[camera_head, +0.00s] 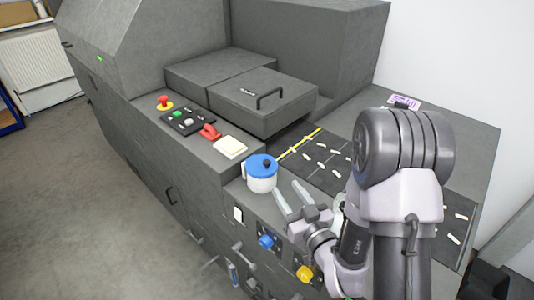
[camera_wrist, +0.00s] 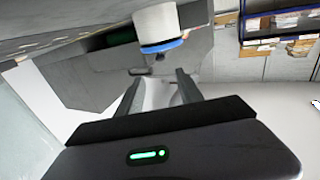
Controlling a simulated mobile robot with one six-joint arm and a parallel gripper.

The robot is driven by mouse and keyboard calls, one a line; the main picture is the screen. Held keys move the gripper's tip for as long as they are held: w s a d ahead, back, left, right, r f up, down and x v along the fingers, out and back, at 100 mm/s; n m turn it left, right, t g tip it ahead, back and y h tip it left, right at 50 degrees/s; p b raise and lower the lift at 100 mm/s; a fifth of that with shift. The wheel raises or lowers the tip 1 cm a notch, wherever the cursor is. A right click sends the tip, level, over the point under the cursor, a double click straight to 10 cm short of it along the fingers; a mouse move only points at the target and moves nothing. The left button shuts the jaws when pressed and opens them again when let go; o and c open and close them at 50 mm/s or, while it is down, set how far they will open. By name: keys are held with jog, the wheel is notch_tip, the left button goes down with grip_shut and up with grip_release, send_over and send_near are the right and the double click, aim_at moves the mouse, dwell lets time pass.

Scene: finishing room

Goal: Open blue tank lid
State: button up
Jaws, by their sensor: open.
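The tank is a white cylinder (camera_head: 261,182) with a blue lid (camera_head: 260,164) on top and a small dark knob (camera_head: 267,163). It stands at the front edge of the grey machine top. The lid sits on the tank. The wrist view is upside down and shows the white tank (camera_wrist: 155,22) with the blue lid rim (camera_wrist: 162,46) and the dark knob (camera_wrist: 160,57) beyond my fingertips. My gripper (camera_head: 290,197) is open and empty, just right of the tank in the head view. Its two fingers (camera_wrist: 157,80) point toward the tank, with a gap to the lid.
Left of the tank are a cream pad (camera_head: 230,147), a red handle (camera_head: 210,131) and a control panel (camera_head: 187,119) with a red stop button (camera_head: 164,102). A dark bed (camera_head: 325,160) with pale strips lies behind. Blue (camera_head: 266,241) and yellow (camera_head: 304,273) knobs stick out in front.

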aim_at(263, 157)
jog(key=w+b, duration=0.1)
jog(key=b, duration=0.1)
jog(key=a+f+b, duration=0.1)
jog(key=b, duration=0.1)
jog(key=shift+w+f, duration=0.15)
jog(key=shift+w, duration=0.25)
jog(key=x, duration=0.9)
jog(key=r+x, duration=0.1)
jog(key=x, duration=0.4)
jog(key=shift+w+a+p, duration=0.1)
jog(key=shift+w+p, duration=0.15)
jog(key=shift+p, duration=0.1)
grip_shut()
